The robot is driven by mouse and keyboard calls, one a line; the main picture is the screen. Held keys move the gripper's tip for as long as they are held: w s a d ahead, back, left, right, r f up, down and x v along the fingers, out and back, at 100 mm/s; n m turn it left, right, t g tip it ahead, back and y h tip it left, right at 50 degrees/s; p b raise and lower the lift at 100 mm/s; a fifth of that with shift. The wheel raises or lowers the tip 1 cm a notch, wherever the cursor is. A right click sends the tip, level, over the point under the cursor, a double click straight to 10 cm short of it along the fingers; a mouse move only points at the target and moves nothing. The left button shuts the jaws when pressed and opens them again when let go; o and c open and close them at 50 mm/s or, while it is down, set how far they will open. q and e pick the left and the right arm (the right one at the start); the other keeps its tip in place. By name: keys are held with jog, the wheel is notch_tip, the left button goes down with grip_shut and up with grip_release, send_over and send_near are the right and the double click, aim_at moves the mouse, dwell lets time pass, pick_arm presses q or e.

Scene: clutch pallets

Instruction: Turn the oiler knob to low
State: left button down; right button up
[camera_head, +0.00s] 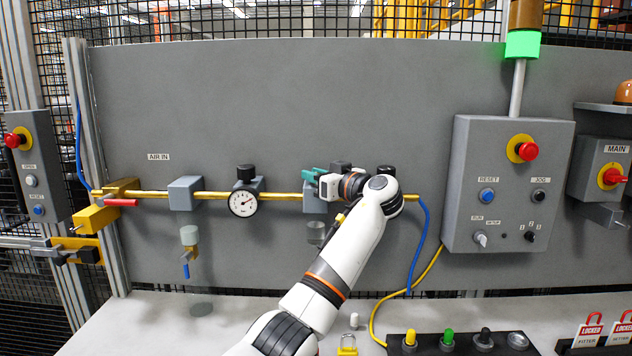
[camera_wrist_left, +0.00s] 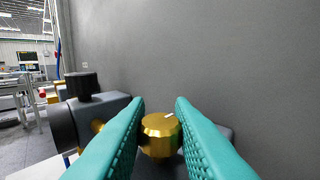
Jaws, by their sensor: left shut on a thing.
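The oiler knob (camera_wrist_left: 158,136) is a gold, ribbed cap with a short white mark on its top. In the left wrist view the mark points up and to the right. My left gripper (camera_wrist_left: 160,112) has its teal fingers on both sides of the knob, shut on it. In the head view my left gripper (camera_head: 314,175) is at the grey block (camera_head: 312,205) on the yellow air pipe, and the knob is hidden there. I cannot read any low marking. My right gripper is not in view.
A pressure gauge (camera_head: 243,203) with a black knob (camera_head: 246,172) is left along the pipe. A blue hose (camera_head: 420,250) hangs to the right of my arm. The control box (camera_head: 508,185) stands further right. The panel above the pipe is clear.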

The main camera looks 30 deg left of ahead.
pick_arm(q)
jog(key=shift+r+g, duration=0.2)
jog(key=shift+g, duration=0.1)
jog(key=c, duration=1.3)
grip_release()
jog(key=shift+f, duration=0.1)
jog(key=shift+d, duration=0.1)
jog(key=shift+d+f, duration=0.1)
jog(key=shift+d, duration=0.2)
jog(key=b+v, duration=0.3)
jog(key=v, duration=0.8)
jog(key=shift+d, duration=0.1)
